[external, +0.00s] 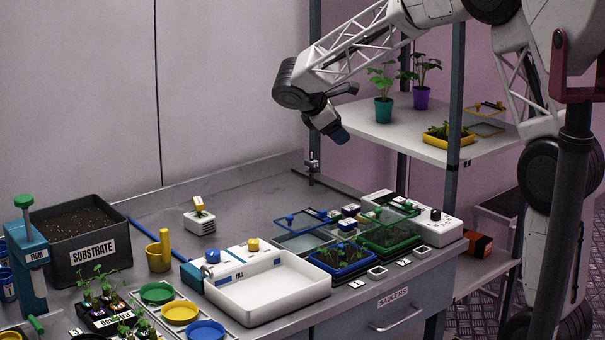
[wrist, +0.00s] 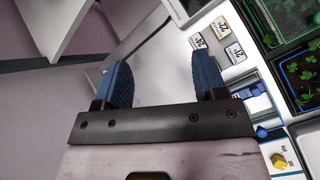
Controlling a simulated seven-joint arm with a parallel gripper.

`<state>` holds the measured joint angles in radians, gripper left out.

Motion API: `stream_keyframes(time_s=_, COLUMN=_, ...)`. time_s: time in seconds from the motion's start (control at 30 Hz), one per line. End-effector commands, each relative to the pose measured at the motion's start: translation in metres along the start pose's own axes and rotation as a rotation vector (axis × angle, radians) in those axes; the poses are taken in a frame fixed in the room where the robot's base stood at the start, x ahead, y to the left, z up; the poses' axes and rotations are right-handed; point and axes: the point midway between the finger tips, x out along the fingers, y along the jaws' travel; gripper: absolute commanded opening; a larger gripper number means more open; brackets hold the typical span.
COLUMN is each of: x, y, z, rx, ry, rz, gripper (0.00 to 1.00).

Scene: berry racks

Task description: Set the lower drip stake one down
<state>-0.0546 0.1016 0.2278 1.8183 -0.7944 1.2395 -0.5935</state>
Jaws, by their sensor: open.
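My gripper (external: 338,134) hangs above the back right of the bench in the external view, pointing down and empty. In the wrist view its two blue fingers (wrist: 162,84) stand well apart with nothing between them. I cannot pick out a drip stake with certainty in either view. A small grey upright piece (external: 312,165) with a dark bar stands at the bench's back edge below my gripper; it is too small to identify. The potted plants, one in a teal pot (external: 383,110) and one in a purple pot (external: 421,97), stand on the upper shelf; any stakes in them are indistinct.
A white tray (external: 268,302), a blue seedling tray (external: 342,270) and a green one (external: 388,249) crowd the bench front. A dark substrate bin (external: 93,255) stands left. Small white cards (wrist: 235,53) show in the wrist view.

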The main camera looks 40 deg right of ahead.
Motion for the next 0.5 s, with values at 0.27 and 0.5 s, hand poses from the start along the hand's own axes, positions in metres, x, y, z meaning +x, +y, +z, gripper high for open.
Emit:
stream_keyframes(time_s=0.27, x=-0.019, y=-0.061, z=0.050, rx=0.171, ry=0.117, rz=-0.064, gripper=0.65)
stream_keyframes(time_s=0.5, x=-0.030, y=-0.117, z=0.086, rx=0.321, ry=0.213, rz=-0.126, gripper=0.65)
